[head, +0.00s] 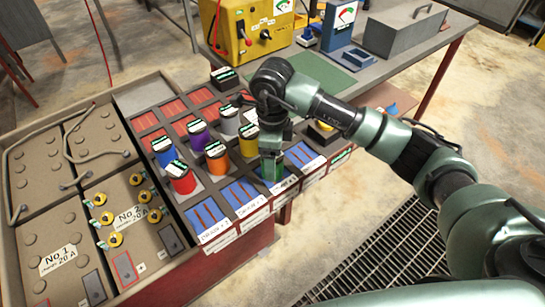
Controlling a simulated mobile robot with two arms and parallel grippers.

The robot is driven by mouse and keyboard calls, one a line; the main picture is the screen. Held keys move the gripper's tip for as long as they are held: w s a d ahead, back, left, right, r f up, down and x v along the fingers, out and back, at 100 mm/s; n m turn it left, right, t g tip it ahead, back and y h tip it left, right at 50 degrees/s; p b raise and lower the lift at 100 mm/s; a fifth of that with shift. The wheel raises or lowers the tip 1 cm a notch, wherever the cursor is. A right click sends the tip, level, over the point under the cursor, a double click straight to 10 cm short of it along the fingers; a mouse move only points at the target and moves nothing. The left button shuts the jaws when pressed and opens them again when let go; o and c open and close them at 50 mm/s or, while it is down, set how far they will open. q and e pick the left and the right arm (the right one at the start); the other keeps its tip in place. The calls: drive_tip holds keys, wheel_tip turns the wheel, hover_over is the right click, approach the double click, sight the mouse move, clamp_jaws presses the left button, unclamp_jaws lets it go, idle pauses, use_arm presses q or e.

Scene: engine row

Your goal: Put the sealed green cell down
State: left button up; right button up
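My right gripper (272,152) points down over the front part of the cell rack (205,187). It appears shut on the green cell (272,171), which is upright between its fingers. The cell is at the row of blue compartments along the rack's front edge; I cannot tell whether its base touches the compartment floor. My arm and gripper hide its top, so any seal is not visible. My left gripper is not in view.
Close by stand a yellow cell (248,142), an orange cell (216,158), a red cell (181,178) and a blue cell (165,152). Blue compartments (207,217) at the front left are empty. A battery tray (112,263) adjoins the rack. A yellow instrument box (258,30) stands behind.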

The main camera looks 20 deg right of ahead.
wheel_tip(320, 180, up, 12)
drive_tip(key=b, duration=0.1)
drive_tip(key=shift+b, duration=0.4)
